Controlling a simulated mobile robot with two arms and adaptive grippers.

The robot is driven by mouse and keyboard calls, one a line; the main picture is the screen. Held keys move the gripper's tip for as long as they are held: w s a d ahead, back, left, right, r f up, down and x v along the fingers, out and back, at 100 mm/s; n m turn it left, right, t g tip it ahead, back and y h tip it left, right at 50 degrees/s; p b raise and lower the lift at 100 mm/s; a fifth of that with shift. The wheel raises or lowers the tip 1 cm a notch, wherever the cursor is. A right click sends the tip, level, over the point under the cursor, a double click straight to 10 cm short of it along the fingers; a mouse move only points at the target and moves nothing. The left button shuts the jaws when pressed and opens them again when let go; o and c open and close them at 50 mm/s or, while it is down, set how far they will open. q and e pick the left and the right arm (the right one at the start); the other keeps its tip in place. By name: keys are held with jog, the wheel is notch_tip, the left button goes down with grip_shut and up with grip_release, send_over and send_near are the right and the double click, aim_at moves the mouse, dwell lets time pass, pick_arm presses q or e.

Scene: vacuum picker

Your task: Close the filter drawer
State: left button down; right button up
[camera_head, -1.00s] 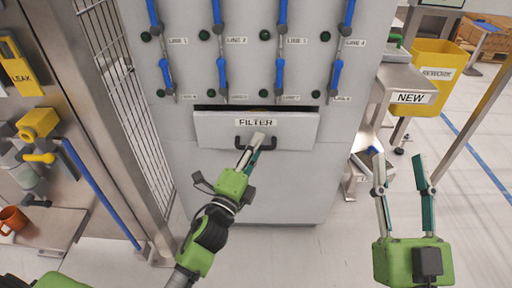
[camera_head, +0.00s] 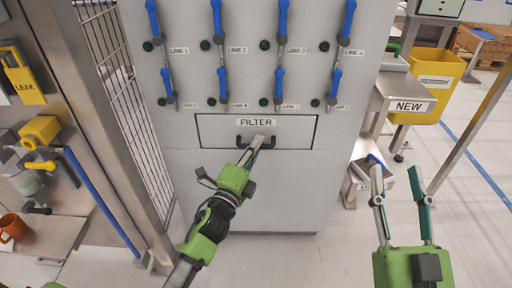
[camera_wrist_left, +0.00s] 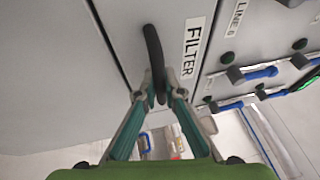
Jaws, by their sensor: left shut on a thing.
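The filter drawer (camera_head: 222,126) is a grey front panel labelled FILTER in the cabinet's middle. In the head view its front looks flush with the cabinet face, with a thin dark outline around it. My left gripper (camera_head: 258,142) is at the drawer's dark handle (camera_head: 270,142). In the left wrist view its fingers (camera_wrist_left: 160,97) are shut on the handle (camera_wrist_left: 153,55), beside the FILTER label (camera_wrist_left: 193,46). My right gripper (camera_head: 402,198) is open and empty, right of the cabinet and apart from it.
Blue lane levers (camera_head: 279,84) hang above the drawer. A metal table labelled NEW (camera_head: 398,88) and a yellow REWORK bin (camera_head: 432,85) stand at the right. A wire fence (camera_head: 125,90) and a panel with a yellow LEAK tag (camera_head: 24,80) are at the left.

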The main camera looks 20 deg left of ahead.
pick_arm(q)
jog(key=c, duration=2.2)
grip_release()
jog(key=shift+w+a+r, duration=0.1)
jog(key=shift+o, duration=0.3)
jog(key=shift+w, duration=0.1)
jog(key=v, duration=1.2)
